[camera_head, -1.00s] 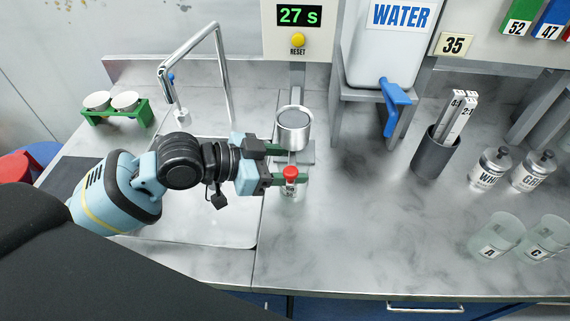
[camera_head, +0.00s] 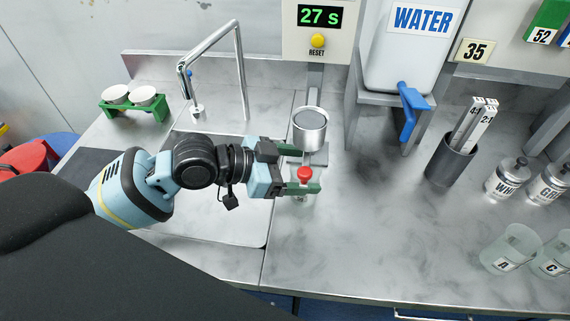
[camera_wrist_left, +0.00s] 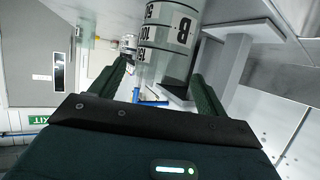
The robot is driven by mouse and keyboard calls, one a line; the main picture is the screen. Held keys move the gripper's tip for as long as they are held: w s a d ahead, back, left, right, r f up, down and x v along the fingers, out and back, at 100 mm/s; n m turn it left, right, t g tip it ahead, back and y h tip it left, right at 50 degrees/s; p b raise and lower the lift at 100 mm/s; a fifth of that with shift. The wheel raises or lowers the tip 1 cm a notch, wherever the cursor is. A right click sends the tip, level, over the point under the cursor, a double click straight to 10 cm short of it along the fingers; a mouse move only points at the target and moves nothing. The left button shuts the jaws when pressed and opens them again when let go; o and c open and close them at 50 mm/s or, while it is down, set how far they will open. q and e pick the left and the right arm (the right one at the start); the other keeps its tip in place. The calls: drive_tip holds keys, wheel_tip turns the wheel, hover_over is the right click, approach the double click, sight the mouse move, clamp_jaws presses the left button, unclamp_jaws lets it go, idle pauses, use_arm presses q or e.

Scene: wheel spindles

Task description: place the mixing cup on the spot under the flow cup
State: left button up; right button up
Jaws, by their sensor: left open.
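The mixing cup, a clear cup with a black B and a volume scale, fills the top middle of the left wrist view (camera_wrist_left: 165,40). My left gripper (camera_head: 303,168) is open, its green fingers on either side of the cup; a firm grip does not show. In the head view the clear cup (camera_head: 302,200) is mostly hidden by the fingers and a small red cap (camera_head: 305,174). The flow cup (camera_head: 310,128) is a metal cup on a stand, just behind the fingers. A grey plate (camera_head: 319,157) shows below it; the spot itself is partly hidden. My right gripper is out of view.
A sink (camera_head: 215,225) with a tall tap (camera_head: 240,65) lies left. The water tank (camera_head: 410,45) with its blue tap (camera_head: 411,110) stands right of the flow cup. A grey holder (camera_head: 450,160), canisters and cups A (camera_head: 508,250) and C stand further right. The middle-right counter is clear.

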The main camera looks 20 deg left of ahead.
use_arm(q)
drive_tip(key=v, duration=1.2)
idle(0.5)
idle(1.8)
